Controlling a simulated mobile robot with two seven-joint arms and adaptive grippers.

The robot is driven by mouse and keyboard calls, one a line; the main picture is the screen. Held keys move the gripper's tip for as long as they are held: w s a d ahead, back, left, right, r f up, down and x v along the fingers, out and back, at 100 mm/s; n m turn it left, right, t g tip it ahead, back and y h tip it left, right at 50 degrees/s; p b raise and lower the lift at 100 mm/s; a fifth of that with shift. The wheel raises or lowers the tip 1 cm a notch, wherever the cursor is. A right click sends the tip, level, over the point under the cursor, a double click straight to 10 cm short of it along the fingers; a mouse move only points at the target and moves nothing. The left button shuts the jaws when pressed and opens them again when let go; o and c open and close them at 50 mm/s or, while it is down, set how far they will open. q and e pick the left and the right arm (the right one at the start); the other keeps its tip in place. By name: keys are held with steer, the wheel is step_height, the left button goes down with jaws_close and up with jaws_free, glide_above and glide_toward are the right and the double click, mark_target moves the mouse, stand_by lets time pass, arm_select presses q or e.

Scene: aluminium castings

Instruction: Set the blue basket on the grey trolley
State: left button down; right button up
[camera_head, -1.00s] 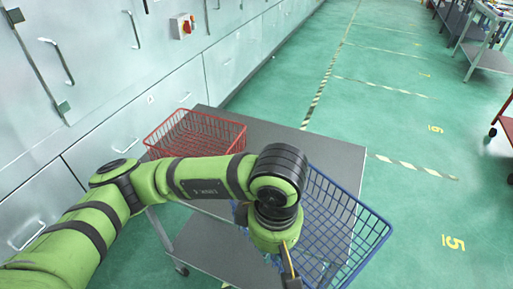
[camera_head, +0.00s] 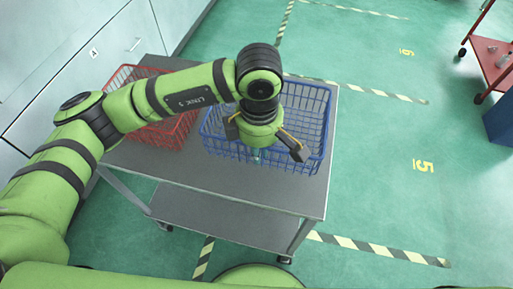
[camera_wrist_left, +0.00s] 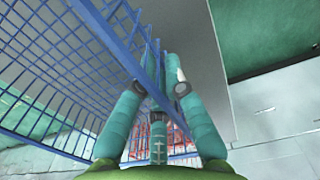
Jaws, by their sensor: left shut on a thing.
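The blue wire basket (camera_head: 308,112) is over the right part of the grey trolley's (camera_head: 225,180) top, to the right of the red basket. It looks roughly level; I cannot tell whether its bottom touches the top. My left gripper (camera_head: 257,154) is at the basket's near side, and my forearm hides part of its left and far side. In the left wrist view, the turquoise fingers (camera_wrist_left: 160,82) are shut on the blue rim, with the basket's mesh (camera_wrist_left: 60,60) to the left. My right gripper is not in view.
A red wire basket (camera_head: 175,128) stands on the trolley's left part, partly behind my arm. Grey cabinets (camera_head: 60,60) line the left side. A red trolley (camera_head: 492,62) and a dark blue bin (camera_head: 500,122) are at the right. Green floor between is clear.

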arm_select(q)
steer(key=shift+w+f, duration=0.4)
steer(key=shift+w, duration=0.4)
steer(key=shift+a+f+p, duration=0.1)
steer(key=shift+f+p, duration=0.25)
step_height(320, 180, down, 3)
steer(key=shift+f+p, duration=0.2)
steer(key=shift+p, duration=0.4)
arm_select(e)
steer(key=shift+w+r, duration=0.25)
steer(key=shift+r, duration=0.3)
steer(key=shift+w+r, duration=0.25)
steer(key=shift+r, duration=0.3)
arm_select(q)
steer(key=shift+f, duration=0.1)
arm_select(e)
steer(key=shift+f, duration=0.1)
arm_select(q)
steer(key=shift+f+b, duration=0.1)
steer(key=shift+b, duration=0.2)
steer(key=c, duration=1.3)
jaws_free()
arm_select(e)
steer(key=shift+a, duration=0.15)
